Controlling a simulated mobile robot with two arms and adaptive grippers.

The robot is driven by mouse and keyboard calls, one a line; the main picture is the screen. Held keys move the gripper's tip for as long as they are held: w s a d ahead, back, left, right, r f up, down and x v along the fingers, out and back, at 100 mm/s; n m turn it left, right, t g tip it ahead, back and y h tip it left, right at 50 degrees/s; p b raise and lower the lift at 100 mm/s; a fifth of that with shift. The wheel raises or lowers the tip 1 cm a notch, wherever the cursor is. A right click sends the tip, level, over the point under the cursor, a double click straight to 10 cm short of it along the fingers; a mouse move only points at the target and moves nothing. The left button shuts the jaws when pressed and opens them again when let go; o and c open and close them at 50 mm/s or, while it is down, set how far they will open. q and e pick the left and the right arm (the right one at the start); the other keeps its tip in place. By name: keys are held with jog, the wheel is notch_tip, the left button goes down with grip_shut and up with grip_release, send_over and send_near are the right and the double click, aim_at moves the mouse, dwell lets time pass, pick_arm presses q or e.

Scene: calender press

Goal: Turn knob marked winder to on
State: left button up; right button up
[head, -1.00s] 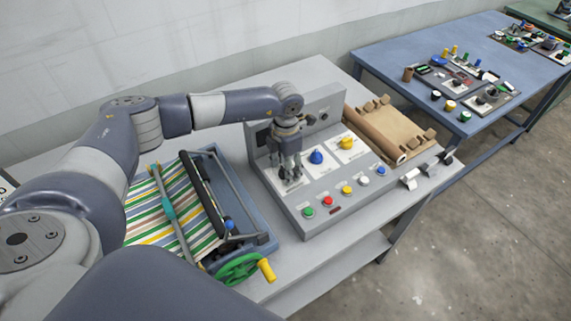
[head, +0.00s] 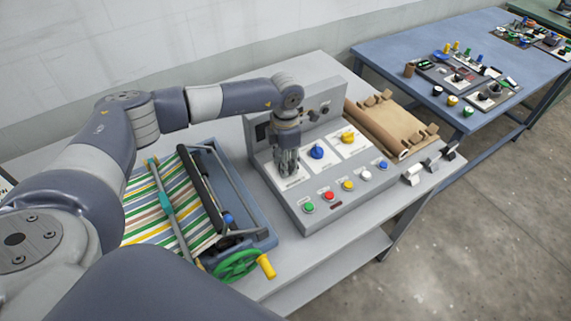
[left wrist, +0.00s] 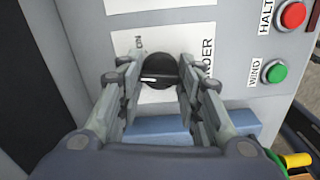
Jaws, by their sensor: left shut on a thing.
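The winder knob (left wrist: 158,68) is round and black with a white pointer line. It sits on a white label plate (left wrist: 122,42) where "ON" and the letters "DER" can be read. The pointer line lies roughly across the wrist picture, and "ON" stands above and left of the knob. My left gripper (left wrist: 158,78) has one finger on each side of the knob and is shut on it. In the head view my left gripper (head: 288,168) points down at the left end of the control panel (head: 330,222) and hides the knob. My right gripper is not in view.
A blue knob (head: 317,152) and a yellow knob (head: 348,137) stand right of my gripper. Green, red (head: 329,197), yellow, white and blue buttons line the panel front. The press with striped cloth (head: 150,205) and green handwheel (head: 238,264) is at left.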

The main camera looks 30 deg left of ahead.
pick_arm(q)
jog(key=m+b, duration=0.6)
jog(key=b, duration=0.1)
jog(key=shift+w+f, duration=0.1)
jog(key=shift+f, duration=0.1)
jog(key=shift+r+m+b, duration=0.1)
jog(key=shift+m+b, duration=0.8)
jog(key=shift+m, duration=0.3)
jog(key=shift+r+m+b, duration=0.1)
jog(key=shift+m+b, duration=0.55)
jog(key=shift+m, duration=0.15)
jog(key=o, duration=1.1)
